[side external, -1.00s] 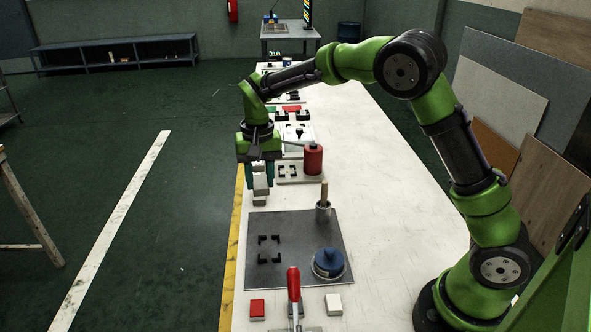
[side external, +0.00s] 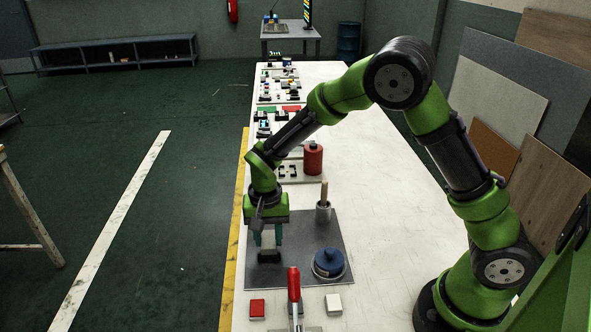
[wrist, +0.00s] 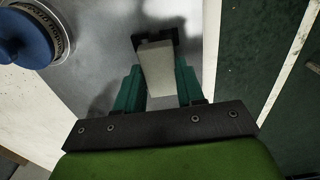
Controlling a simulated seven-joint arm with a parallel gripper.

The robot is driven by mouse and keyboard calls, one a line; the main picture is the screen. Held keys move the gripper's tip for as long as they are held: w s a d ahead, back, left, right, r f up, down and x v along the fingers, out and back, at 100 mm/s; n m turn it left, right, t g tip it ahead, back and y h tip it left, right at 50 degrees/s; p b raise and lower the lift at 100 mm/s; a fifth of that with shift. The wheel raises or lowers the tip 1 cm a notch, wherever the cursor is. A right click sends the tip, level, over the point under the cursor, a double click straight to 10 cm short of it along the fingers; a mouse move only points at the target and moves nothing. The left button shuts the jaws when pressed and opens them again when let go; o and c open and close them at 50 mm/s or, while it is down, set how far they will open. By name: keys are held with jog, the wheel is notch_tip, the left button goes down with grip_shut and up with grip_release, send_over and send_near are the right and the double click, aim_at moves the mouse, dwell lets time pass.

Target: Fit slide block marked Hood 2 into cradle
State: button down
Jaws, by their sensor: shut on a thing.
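My gripper (side external: 268,238) is above the left part of the grey plate (side external: 310,235), with its teal fingers pointing down. In the wrist view my gripper (wrist: 158,90) is shut on a pale, off-white block (wrist: 157,68), one finger on each side. No marking is readable on the block. The cradle, a set of black corner pieces (wrist: 168,35), shows at the far end of the block in the wrist view. In the side view the dark cradle (side external: 269,257) is directly below the fingers and partly hidden. Whether the block touches it or sits inside it, I cannot tell.
A blue round-topped object (side external: 328,263) stands on the plate's right side, with a wooden-handled tool in a metal cup (side external: 323,211) behind it. A red-handled clamp (side external: 294,285), a red block (side external: 257,309) and a white block (side external: 333,304) are in front. A red canister (side external: 313,159) stands behind.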

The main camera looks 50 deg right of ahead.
aim_at(268, 239)
jog(key=shift+f, duration=0.5)
jog(key=shift+f, duration=0.1)
jog(key=c, duration=0.7)
grip_release()
jog(key=shift+f, duration=0.1)
jog(key=s+d+r+n+t+y, duration=0.1)
jog(key=s+d+r, duration=0.15)
jog(key=r, duration=0.75)
jog(key=s+d+r+n+t+y, duration=0.15)
jog(key=s+r, duration=0.25)
jog(key=r, duration=0.6)
jog(key=s+r+n+t, duration=0.1)
jog(key=s+r+t, duration=0.1)
jog(key=s, duration=0.3)
jog(key=s+d+r+n+t, duration=0.1)
jog(key=s+t, duration=0.1)
jog(key=s, duration=0.4)
jog(key=shift+s+d+r+t, duration=0.2)
jog(key=shift+d+r+t, duration=0.05)
jog(key=shift+r+t, duration=0.1)
